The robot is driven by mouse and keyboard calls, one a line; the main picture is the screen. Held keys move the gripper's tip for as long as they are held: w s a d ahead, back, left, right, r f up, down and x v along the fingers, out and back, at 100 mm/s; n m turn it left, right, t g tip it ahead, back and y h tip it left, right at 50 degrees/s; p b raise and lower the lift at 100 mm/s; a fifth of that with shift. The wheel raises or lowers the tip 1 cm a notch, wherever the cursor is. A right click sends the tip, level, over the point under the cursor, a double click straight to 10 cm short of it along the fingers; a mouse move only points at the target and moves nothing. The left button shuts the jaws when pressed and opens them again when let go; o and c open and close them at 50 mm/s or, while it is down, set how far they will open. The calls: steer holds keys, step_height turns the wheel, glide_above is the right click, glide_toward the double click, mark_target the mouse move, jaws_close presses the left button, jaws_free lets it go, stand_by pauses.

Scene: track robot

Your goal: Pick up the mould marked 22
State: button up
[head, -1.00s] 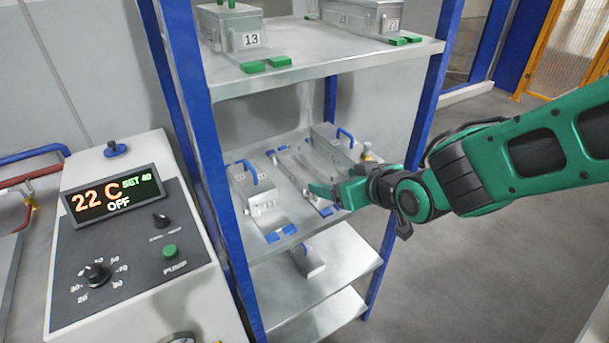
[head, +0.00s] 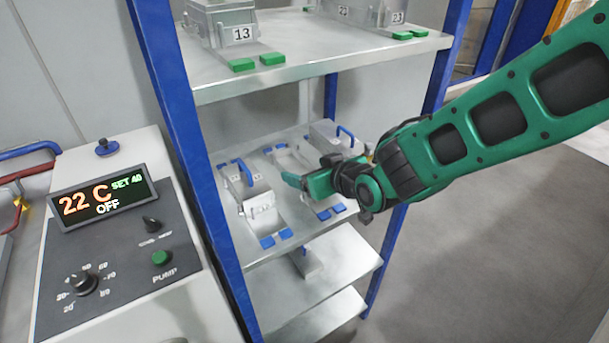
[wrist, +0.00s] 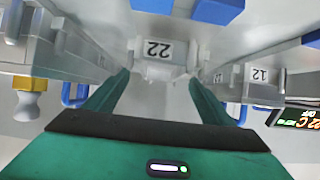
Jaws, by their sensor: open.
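The mould marked 22 (wrist: 158,52) shows in the wrist view, which looks upside down. Its light grey end with the white label faces the camera, ahead of and between my fingers. My gripper (wrist: 157,92) is open, with a finger on either side and nothing clearly held. In the head view my gripper (head: 290,180) reaches over the middle shelf (head: 275,235), between two grey moulds with blue handles. I cannot make out the label 22 on this shelf in the head view.
A mould labelled 12 (wrist: 260,74) is close on the right in the wrist view. A blue-handled mould (head: 243,178) stands left of my gripper. Blue rack posts (head: 183,130) flank the shelf. The upper shelf holds a mould marked 13 (head: 242,34). A control panel (head: 115,255) stands at left.

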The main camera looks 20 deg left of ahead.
mark_target(292, 166)
steer(key=shift+x, duration=2.4)
steer(key=c, duration=1.5)
steer(key=shift+r, duration=0.1)
steer(key=shift+c, duration=1.4)
steer(key=shift+r, duration=0.1)
